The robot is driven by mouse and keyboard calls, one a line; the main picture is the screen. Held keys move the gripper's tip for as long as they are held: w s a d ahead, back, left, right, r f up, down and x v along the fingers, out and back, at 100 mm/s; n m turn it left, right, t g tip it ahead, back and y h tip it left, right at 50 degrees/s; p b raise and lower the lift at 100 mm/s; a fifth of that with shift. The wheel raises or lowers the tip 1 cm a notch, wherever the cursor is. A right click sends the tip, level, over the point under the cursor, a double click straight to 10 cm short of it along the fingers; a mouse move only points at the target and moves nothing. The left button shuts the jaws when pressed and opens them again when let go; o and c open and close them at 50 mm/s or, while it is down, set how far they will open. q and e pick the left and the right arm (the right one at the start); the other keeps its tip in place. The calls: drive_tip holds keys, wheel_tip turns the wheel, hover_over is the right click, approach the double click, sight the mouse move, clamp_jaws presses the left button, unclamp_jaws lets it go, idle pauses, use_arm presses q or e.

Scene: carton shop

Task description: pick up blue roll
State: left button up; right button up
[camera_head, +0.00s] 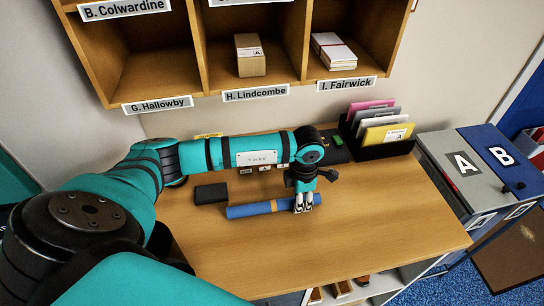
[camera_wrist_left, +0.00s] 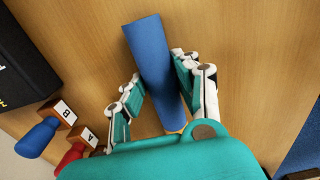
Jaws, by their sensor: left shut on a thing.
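The blue roll (camera_head: 245,211) lies across the wooden table (camera_head: 370,240), with a tan band around its middle. My left gripper (camera_head: 304,207) is shut on the roll near its right end, with fingers pointing down. In the left wrist view the blue roll (camera_wrist_left: 155,60) runs between the two fingers of the left gripper (camera_wrist_left: 157,80). Whether the roll touches the table or is slightly lifted, I cannot tell. My right gripper is not in view.
A black box (camera_head: 211,193) lies left of the roll. Stamps marked B (camera_wrist_left: 48,125) and A (camera_wrist_left: 78,147) show in the wrist view. A black file holder (camera_head: 390,150) with folders stands at the back right. Labelled cubbyholes (camera_head: 205,101) hang above. The table's right part is clear.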

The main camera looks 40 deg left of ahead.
use_arm(q)
clamp_jaws()
